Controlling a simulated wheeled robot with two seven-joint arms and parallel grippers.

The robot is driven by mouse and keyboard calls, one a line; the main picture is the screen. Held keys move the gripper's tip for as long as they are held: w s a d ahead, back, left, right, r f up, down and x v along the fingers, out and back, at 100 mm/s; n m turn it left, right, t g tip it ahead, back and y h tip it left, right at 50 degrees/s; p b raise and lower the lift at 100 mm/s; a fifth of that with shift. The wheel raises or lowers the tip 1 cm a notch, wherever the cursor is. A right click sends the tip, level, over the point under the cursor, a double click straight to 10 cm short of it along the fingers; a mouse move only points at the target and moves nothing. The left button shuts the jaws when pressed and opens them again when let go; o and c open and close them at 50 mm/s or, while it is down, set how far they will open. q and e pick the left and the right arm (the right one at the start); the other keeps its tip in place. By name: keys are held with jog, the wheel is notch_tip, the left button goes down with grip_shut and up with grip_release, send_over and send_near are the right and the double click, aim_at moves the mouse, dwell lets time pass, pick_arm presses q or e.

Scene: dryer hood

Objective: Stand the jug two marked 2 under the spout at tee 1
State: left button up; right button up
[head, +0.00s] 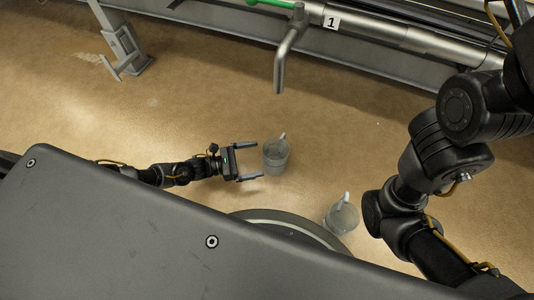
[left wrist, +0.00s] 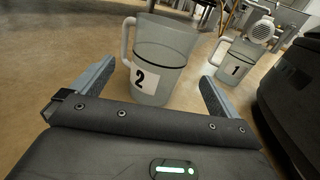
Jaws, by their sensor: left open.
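The jug two (left wrist: 160,62), a translucent jug with a label marked 2 and a white handle, stands upright on the floor. In the head view the jug (head: 275,157) is just right of my left gripper (head: 248,162). My left gripper is open; in the left wrist view its fingers (left wrist: 155,95) point toward the jug from either side of its lower part, with nothing clasped. The spout (head: 281,70) bends down from the pipe near the label 1 (head: 332,22), above and beyond the jug in the head view. My right gripper is not visible.
A second jug (head: 342,217), marked 1 in the left wrist view (left wrist: 236,66), stands on the floor near my base and right arm. A grey metal stand (head: 125,50) is at upper left. The floor between jug two and the spout looks clear.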

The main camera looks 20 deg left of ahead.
pick_arm(q)
jog(key=shift+p+v, duration=0.4)
jog(key=shift+v, duration=1.95)
jog(key=shift+s, duration=0.1)
